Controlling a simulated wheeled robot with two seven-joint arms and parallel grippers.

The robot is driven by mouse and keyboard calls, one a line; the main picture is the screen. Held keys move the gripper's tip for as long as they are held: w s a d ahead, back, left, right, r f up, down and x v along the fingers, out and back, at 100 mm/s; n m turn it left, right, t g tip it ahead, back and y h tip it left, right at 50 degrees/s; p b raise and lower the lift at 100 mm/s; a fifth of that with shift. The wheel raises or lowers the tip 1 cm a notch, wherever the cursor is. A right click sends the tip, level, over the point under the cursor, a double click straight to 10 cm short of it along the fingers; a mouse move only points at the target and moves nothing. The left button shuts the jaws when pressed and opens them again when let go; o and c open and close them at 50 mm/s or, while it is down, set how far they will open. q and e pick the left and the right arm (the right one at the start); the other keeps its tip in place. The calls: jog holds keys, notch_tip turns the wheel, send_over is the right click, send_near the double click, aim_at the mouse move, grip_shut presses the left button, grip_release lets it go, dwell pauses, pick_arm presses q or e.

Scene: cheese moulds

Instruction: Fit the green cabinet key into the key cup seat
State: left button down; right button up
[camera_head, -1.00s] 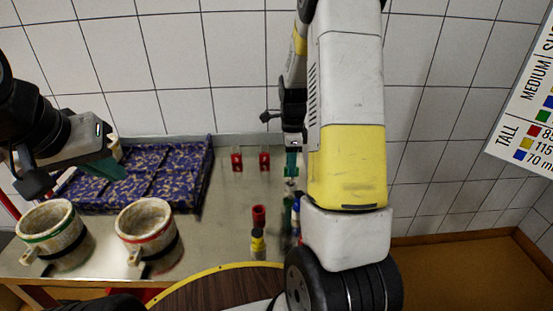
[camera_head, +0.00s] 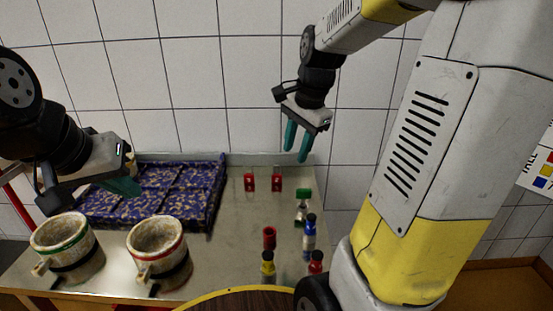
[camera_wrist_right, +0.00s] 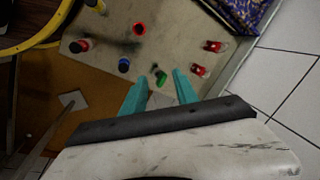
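The green cabinet key (camera_head: 303,193) stands upright on the metal table, its green head on top and a pale, shiny part below. It also shows in the right wrist view (camera_wrist_right: 161,79), just beyond the fingertips. I cannot tell whether that pale part is the key or a seat. A red open-topped cup (camera_head: 269,236) stands nearer to me; I cannot tell if it is the key cup seat. My right gripper (camera_head: 296,155) is open and empty, raised above and behind the key. My left gripper (camera_head: 122,187) hangs over the purple tray; its finger gap is unclear.
Blue (camera_head: 309,232), yellow (camera_head: 267,262) and red (camera_head: 316,262) topped pieces stand near the key. Two red holders (camera_head: 263,181) stand at the back. A purple patterned tray (camera_head: 215,205) and two moulds, green-banded (camera_head: 62,245) and red-banded (camera_head: 157,247), are at left.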

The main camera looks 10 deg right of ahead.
jog(key=s+a+r+n+t, duration=0.1)
jog(key=s+a+r+n, duration=0.1)
jog(key=s+n, duration=0.4)
jog(key=s+a+r+n+t+y, duration=0.1)
jog(key=s+a+r+n+t, duration=0.1)
jog(key=s+a+n, duration=0.2)
jog(key=shift+s+a+n+t, duration=0.15)
jog(key=shift+s+n+t, duration=0.15)
jog(key=shift+s+n, duration=1.4)
jog(key=shift+s, duration=0.15)
